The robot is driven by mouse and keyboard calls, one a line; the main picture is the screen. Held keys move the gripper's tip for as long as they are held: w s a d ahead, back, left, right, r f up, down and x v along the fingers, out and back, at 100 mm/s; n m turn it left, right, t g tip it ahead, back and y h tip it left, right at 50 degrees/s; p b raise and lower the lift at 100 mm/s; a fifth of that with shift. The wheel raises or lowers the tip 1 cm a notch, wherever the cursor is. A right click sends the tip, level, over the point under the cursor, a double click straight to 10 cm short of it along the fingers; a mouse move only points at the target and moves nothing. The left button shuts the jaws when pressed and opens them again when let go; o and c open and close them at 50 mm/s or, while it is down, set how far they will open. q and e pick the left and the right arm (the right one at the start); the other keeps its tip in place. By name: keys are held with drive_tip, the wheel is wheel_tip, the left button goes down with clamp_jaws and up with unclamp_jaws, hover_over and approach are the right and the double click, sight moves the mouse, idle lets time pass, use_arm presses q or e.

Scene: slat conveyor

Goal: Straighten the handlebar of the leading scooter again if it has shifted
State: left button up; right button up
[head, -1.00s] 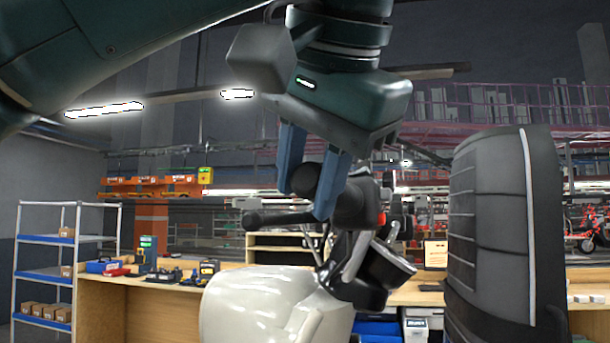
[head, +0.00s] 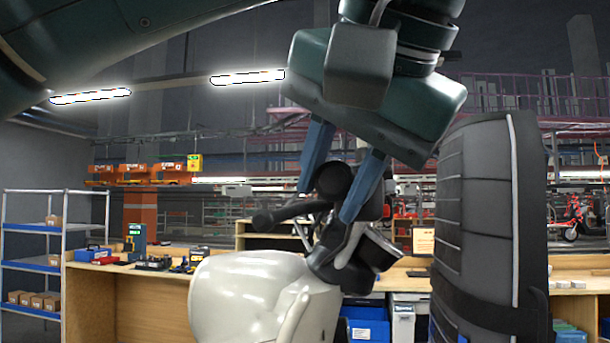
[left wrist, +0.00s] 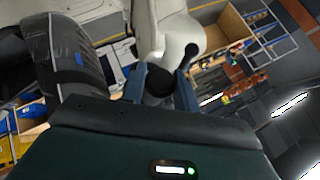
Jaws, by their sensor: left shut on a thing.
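The scooter's cream body (head: 250,295) stands in the lower middle of the head view. Its dark handlebar (head: 290,211) rises behind the body, with a round instrument housing (head: 375,250) at its right. My left gripper (head: 325,205) reaches down from above, its two blue fingers on either side of the handlebar, shut on it. In the left wrist view the fingers (left wrist: 160,88) close around a dark round part, with the cream body (left wrist: 172,35) beyond. The gripper hides part of the bar. My right gripper is not in view.
A large dark ribbed case (head: 480,230) stands close at the right of the handlebar. A wooden workbench (head: 150,290) with tools runs behind the scooter. A shelf rack (head: 55,265) is at the left. A red scooter (head: 572,215) stands far right.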

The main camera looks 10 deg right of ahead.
use_arm(q)
drive_tip(key=shift+n+y, duration=0.5)
drive_tip(key=shift+n, duration=0.2)
drive_tip(key=d, duration=0.1)
drive_tip(key=s+d+f, duration=0.1)
drive_tip(key=d+f, duration=0.1)
drive_tip(key=shift+s+d+f, duration=0.15)
drive_tip(key=shift+s+d, duration=0.1)
drive_tip(key=shift+s, duration=0.1)
drive_tip(key=o, duration=1.1)
